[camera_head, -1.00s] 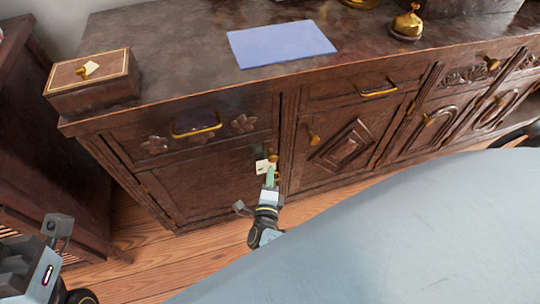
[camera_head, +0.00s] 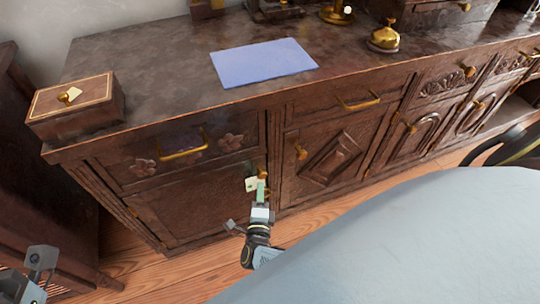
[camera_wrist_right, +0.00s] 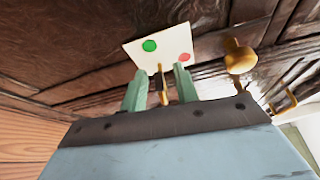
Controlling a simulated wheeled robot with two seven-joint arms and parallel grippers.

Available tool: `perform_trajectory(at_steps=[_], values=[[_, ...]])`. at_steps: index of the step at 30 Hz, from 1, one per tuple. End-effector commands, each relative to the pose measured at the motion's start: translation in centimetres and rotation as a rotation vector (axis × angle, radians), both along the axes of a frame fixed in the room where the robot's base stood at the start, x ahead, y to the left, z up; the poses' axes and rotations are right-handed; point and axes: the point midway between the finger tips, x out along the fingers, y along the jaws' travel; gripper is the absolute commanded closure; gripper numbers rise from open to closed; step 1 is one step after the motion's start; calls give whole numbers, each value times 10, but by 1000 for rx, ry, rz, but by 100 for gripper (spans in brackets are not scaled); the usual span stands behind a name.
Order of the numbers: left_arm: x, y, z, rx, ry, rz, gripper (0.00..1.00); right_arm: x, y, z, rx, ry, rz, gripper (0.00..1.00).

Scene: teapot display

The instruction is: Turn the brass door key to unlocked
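The brass door key (camera_wrist_right: 163,88) sits at a pale plate (camera_wrist_right: 160,46) with a green dot on its left and a red dot on its right in the right wrist view. The plate also shows on the cabinet's left door (camera_head: 251,184) in the head view, where the key is hard to make out. My right gripper (camera_wrist_right: 161,84) is open, its two pale green fingers on either side of the key with small gaps showing. It reaches the door from below in the head view (camera_head: 261,188). My left gripper (camera_head: 18,290) is partly cut off at the lower left; its fingers are unclear.
A brass knob (camera_wrist_right: 238,56) sticks out just right of the plate in the right wrist view. A drawer with a brass handle (camera_head: 183,152) is above the door. A wooden box (camera_head: 72,105), a blue sheet (camera_head: 263,62) and a brass bell (camera_head: 384,38) are on the cabinet top.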

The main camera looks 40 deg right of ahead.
Motion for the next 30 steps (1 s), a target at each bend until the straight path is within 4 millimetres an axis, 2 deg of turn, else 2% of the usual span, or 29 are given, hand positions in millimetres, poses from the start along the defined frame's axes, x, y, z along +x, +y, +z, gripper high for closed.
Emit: perform_trajectory(at_steps=[14,23,30], values=[[0,0,0,-1,0,0,64,-1,0,1,61,-16,-1,70],[0,0,0,0,0,0,64,-2,-1,4,267,-65,-1,70],[0,0,4,0,0,0,64,-2,-4,9,534,-129,0,70]])
